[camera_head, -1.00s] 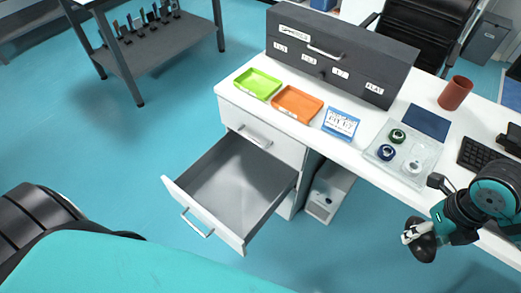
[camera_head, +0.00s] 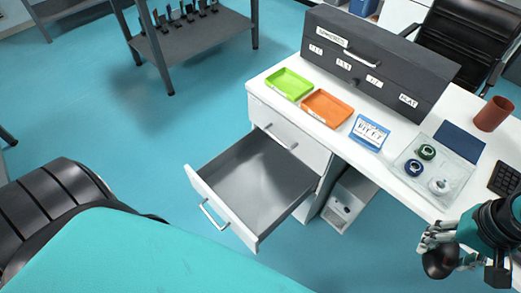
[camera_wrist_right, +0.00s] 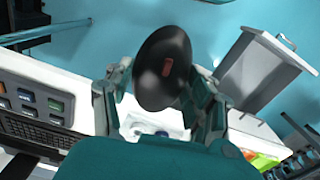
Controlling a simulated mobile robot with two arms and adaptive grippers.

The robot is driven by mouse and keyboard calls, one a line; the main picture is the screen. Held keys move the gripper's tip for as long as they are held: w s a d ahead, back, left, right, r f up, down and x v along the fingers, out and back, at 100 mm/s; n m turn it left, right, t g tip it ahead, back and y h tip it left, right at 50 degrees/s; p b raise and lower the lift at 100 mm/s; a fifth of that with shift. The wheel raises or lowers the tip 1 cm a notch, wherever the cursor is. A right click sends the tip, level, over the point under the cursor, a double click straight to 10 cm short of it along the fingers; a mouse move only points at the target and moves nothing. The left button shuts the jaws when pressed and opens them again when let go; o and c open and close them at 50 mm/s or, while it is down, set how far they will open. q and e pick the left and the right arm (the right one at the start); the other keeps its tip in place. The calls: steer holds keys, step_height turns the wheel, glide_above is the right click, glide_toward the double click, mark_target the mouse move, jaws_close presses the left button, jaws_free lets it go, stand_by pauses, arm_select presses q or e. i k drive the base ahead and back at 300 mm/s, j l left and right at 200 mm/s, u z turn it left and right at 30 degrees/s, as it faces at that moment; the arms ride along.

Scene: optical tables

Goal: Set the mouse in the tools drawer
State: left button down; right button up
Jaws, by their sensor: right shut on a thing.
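The black mouse (camera_head: 439,262) is in my right gripper (camera_head: 437,240) at the lower right of the head view, beside the desk's front edge. In the right wrist view the mouse (camera_wrist_right: 163,66) sits between the two fingers of the right gripper (camera_wrist_right: 160,90), which is shut on it. The open, empty drawer (camera_head: 252,186) extends from the white desk's drawer unit, well to the left of the mouse; I cannot read a label on it. The drawer also shows in the right wrist view (camera_wrist_right: 262,65). My left gripper is not in view.
On the white desk stand a green tray (camera_head: 289,84), an orange tray (camera_head: 327,108), a clear tray with tape rolls (camera_head: 455,183), a red cup (camera_head: 493,114) and a dark drawer cabinet (camera_head: 375,60). A keyboard (camera_head: 506,180) lies at the right. Floor space before the drawer is free.

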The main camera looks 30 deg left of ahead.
mark_target(246, 194)
steer(key=u, duration=0.4)
steer(key=l+u, duration=0.1)
steer(key=u, duration=0.65)
steer(key=l+u, duration=0.1)
steer(key=u, duration=0.25)
